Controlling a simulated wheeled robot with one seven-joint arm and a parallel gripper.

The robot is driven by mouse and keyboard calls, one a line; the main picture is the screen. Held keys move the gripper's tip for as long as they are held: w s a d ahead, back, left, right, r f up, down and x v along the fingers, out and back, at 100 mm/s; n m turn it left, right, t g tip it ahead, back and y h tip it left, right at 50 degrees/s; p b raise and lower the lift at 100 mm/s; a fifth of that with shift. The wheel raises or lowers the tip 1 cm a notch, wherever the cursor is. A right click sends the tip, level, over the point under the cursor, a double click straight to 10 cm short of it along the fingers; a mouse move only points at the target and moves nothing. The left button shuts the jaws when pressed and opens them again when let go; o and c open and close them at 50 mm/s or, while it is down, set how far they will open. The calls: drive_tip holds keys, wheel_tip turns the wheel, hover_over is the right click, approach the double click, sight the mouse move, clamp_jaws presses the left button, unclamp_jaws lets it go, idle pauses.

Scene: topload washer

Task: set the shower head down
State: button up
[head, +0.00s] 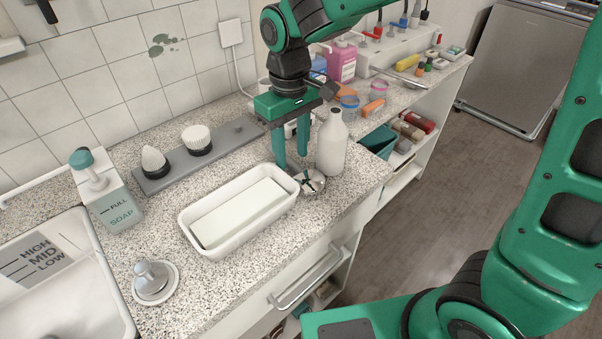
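A small shiny silver round piece (311,182), which looks like the shower head, rests on the speckled counter (232,275) beside the white tray's right end. Dark green patches show on it, seemingly reflections. I cannot make out a handle. My green gripper (292,160) points down just above and behind it. Its two fingers are apart, with counter visible between them and nothing seen held. Whether a fingertip touches the silver piece is hard to tell.
A white tray (188,222) holding a pale block (240,212) stands left of the silver piece. A white bottle (331,145) stands close right of my gripper. A soap dispenser (116,205), brushes on a grey strip (222,153) and a metal knob (154,280) lie further left.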

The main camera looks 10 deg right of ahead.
drive_tip(key=shift+f, duration=1.35)
clamp_jaws()
drive_tip(key=shift+r, duration=0.15)
